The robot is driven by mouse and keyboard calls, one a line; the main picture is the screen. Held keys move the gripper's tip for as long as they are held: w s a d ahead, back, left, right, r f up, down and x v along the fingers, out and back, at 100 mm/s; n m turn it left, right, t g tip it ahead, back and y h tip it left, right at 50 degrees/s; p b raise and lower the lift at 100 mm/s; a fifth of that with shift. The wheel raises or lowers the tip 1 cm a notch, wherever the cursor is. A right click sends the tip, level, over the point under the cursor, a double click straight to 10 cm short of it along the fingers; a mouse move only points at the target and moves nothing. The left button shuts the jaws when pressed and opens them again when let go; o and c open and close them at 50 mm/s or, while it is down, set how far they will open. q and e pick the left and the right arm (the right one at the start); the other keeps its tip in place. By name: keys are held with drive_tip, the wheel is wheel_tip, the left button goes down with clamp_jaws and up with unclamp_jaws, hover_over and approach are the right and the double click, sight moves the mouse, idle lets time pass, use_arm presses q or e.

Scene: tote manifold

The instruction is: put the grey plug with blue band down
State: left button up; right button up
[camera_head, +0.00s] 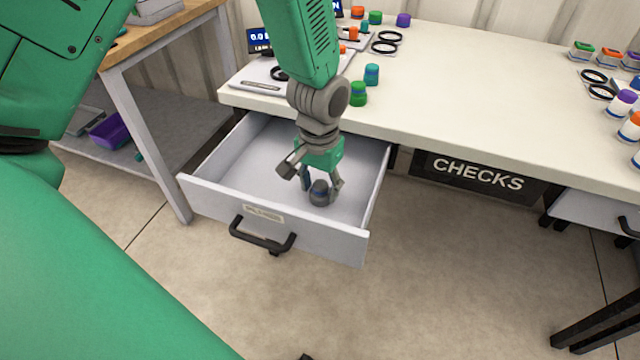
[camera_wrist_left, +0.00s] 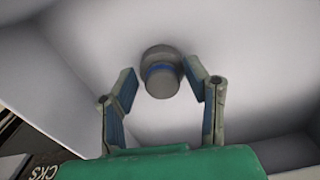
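The grey plug with blue band (camera_head: 319,194) is inside the open drawer (camera_head: 205,192), near its front panel. In the left wrist view the plug (camera_wrist_left: 161,72) shows its round grey end and blue band against the pale drawer floor. My left gripper (camera_head: 321,186) reaches down into the drawer with a finger on each side of the plug. In the wrist view the fingers of the left gripper (camera_wrist_left: 159,76) are spread, with a small gap on the plug's left side and a very narrow one on its right. My right gripper is not in view.
The white worktop (camera_head: 480,80) lies behind the drawer, with green (camera_head: 358,94) and teal (camera_head: 371,74) plugs near its edge. A black handle (camera_head: 262,236) is on the drawer front. A dark CHECKS sign (camera_head: 478,175) hangs below the worktop. The drawer holds free floor left of the plug.

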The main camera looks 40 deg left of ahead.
sight(319, 185)
use_arm(q)
drive_tip(key=shift+a+r, duration=0.1)
drive_tip(key=shift+r, duration=0.35)
wheel_tip(319, 185, up, 11)
drive_tip(key=p, duration=0.3)
drive_tip(key=shift+r+p, duration=0.2)
drive_tip(key=shift+p, duration=0.2)
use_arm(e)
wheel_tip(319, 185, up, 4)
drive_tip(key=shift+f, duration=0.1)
